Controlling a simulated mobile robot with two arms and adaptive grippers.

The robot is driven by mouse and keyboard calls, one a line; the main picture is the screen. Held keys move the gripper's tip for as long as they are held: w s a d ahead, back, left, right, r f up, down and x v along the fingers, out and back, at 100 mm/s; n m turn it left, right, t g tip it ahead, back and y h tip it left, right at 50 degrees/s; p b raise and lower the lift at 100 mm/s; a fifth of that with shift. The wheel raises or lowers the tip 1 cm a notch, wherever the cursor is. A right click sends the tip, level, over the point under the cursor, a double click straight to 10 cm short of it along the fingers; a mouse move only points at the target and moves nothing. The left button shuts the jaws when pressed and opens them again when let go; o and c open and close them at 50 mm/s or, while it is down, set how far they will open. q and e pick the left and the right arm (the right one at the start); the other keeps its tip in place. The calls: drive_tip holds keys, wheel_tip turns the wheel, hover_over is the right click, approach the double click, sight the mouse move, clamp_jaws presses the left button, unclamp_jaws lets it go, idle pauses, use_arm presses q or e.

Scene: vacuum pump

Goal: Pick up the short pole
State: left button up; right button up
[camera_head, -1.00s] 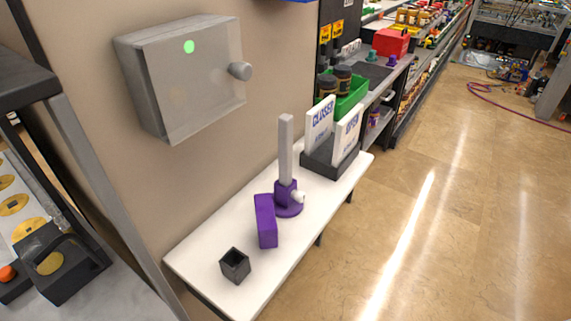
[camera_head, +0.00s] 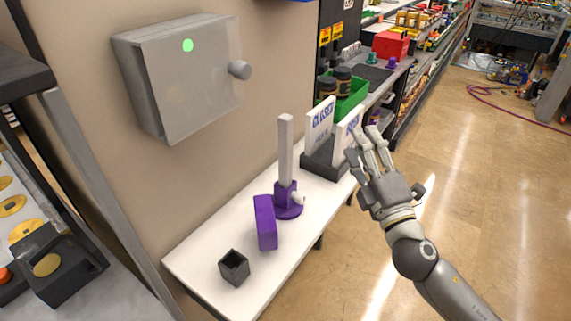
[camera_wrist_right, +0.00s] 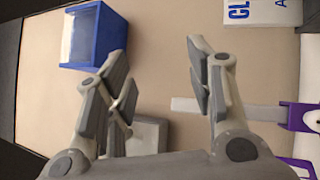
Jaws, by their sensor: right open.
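A pale grey square pole (camera_head: 285,148) stands upright in a purple holder (camera_head: 287,203) with a white knob, on the white shelf table (camera_head: 203,239). In the right wrist view the pole (camera_wrist_right: 240,112) lies sideways across the picture, partly behind a finger, with the purple holder (camera_wrist_right: 301,117) at the right edge. My right gripper (camera_head: 367,143) is open and empty, to the right of the pole and apart from it, in front of the signs. Its spread fingers also show in the right wrist view (camera_wrist_right: 158,72). My left gripper is not in view.
A purple block (camera_head: 265,222) and a small black open box (camera_head: 234,267) stand on the table's near part. White signs (camera_head: 321,124) in a dark stand are behind the pole. A grey wall box (camera_head: 185,80) hangs above. A blue bin (camera_wrist_right: 92,36) shows in the wrist view.

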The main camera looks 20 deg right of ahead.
sight(291, 121)
drive_tip(key=a+r+n+g+y, duration=0.3)
drive_tip(key=a+r+n+y, duration=0.35)
drive_tip(key=n+y, duration=0.75)
drive_tip(key=w+a+f+n+g+h+p, duration=0.1)
drive_tip(key=w+n, duration=0.1)
drive_tip(key=n, duration=0.1)
drive_tip(key=w+a+f+n+g+p, duration=0.1)
drive_tip(key=w+n+g, duration=0.1)
drive_tip(key=n, duration=0.2)
drive_tip(key=w+a+f+n+g+h, duration=0.1)
drive_tip(key=w+n, duration=0.2)
drive_tip(key=n, duration=0.1)
drive_tip(key=shift+a+f+h+p, duration=0.2)
drive_tip(key=shift+h+p, duration=0.1)
drive_tip(key=shift+p, duration=0.1)
drive_tip(key=shift+w+a, duration=0.15)
drive_tip(key=shift+w, duration=0.15)
drive_tip(key=x, duration=0.1)
drive_tip(key=p+x, duration=0.2)
drive_tip(key=x, duration=0.1)
drive_tip(key=shift+w+f, duration=0.15)
drive_tip(key=shift+f, duration=0.1)
drive_tip(key=shift+w+a+f, duration=0.1)
drive_tip(key=shift+w+a, duration=0.05)
drive_tip(key=shift+c, duration=0.9)
clamp_jaws()
